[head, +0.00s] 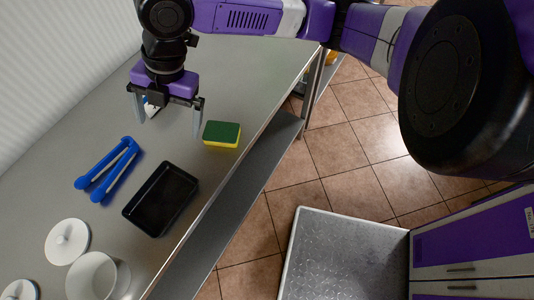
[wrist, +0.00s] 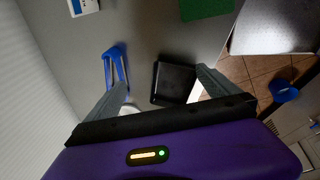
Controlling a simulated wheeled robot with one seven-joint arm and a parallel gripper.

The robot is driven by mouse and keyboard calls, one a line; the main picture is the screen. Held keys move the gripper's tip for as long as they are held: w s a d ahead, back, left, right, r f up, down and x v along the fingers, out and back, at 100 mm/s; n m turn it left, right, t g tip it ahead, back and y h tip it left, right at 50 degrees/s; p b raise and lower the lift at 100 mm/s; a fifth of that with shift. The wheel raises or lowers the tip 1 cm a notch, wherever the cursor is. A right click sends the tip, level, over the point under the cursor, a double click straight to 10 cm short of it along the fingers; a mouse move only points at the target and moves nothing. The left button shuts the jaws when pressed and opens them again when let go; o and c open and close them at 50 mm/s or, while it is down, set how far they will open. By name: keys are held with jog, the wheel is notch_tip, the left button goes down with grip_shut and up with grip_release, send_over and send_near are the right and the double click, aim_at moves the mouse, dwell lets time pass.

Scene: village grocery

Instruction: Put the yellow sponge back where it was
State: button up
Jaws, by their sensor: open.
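The yellow sponge (head: 221,134) has a green top face and lies on the metal counter near its right edge, in the head view. In the wrist view its green face (wrist: 207,8) is at the top edge, partly cut off. My gripper (head: 168,122) is open and empty above the counter, to the left of the sponge and apart from it. Its two fingers also show in the wrist view (wrist: 162,85), spread wide.
Blue tongs (head: 108,170) and a black tray (head: 161,198) lie on the metal counter (head: 60,140). A white pot (head: 95,278) and white lids (head: 67,241) stand at the near end. A small white-and-blue item (wrist: 83,7) lies near my gripper. A lower shelf (head: 225,220) runs below the counter.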

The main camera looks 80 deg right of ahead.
jog(key=w+a+r+m+t+y, duration=0.3)
jog(key=w+a+r+m+t, duration=0.15)
jog(key=a, duration=0.35)
jog(key=w+a+r+m+t+y, duration=0.2)
jog(key=w+a+r+m+t, duration=0.15)
jog(key=a+r, duration=0.35)
jog(key=w+a+r+m+t+y, duration=0.3)
jog(key=a+r+t, duration=0.15)
jog(key=a, duration=0.45)
jog(key=s+d+f+m+t+h, duration=0.1)
jog(key=s+d+f+m+h, duration=0.2)
jog(key=s+f+m+h, duration=0.4)
jog(key=s+d+f+m+t+h, duration=0.1)
jog(key=s+d+f+m+h, duration=0.25)
jog(key=s+f, duration=0.6)
jog(key=s+d+f+n+g, duration=0.1)
jog(key=s+d, duration=0.2)
jog(key=s, duration=0.6)
jog(key=s+d+f+n+g, duration=0.1)
jog(key=s+d, duration=0.3)
jog(key=s, duration=0.6)
jog(key=shift+s+d+f, duration=0.15)
jog(key=shift+s, duration=0.15)
